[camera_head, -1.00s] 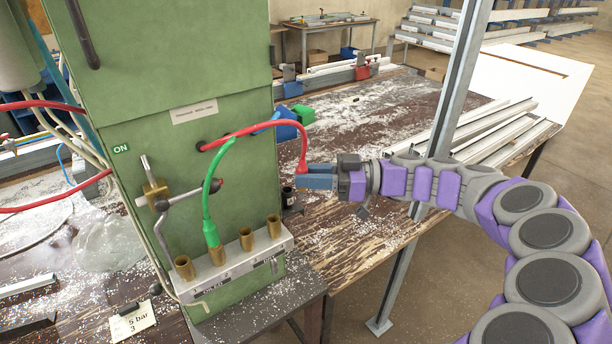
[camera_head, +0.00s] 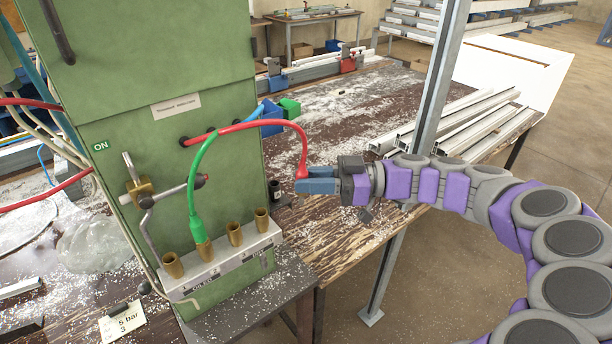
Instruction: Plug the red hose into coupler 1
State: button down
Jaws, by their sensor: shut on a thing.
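The red hose (camera_head: 262,125) comes out of the green cabinet's front, arches to the right and bends down to its end at my gripper (camera_head: 301,186). My gripper is shut on that end, with the blue fingers pointing left, in the air right of the cabinet. A row of brass couplers sits on a pale block (camera_head: 224,262) low on the cabinet: a far-left one (camera_head: 173,265), a second (camera_head: 205,250), a third (camera_head: 234,234) and a far-right one (camera_head: 262,220). The green hose (camera_head: 196,200) ends in the second. The others look empty. Their numbers are not readable.
The green cabinet (camera_head: 130,60) stands left, with a lever and clamp (camera_head: 140,188) above the couplers. A grey post (camera_head: 435,90) rises behind my arm. Metal profiles (camera_head: 455,125) lie on the bench at right. A "5 bar" tag (camera_head: 122,322) lies lower left.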

jog(key=shift+s+d, duration=0.65)
jog(key=shift+s, duration=0.3)
jog(key=shift+s+d, duration=0.6)
jog(key=shift+s, duration=0.3)
jog(key=shift+s, duration=0.1)
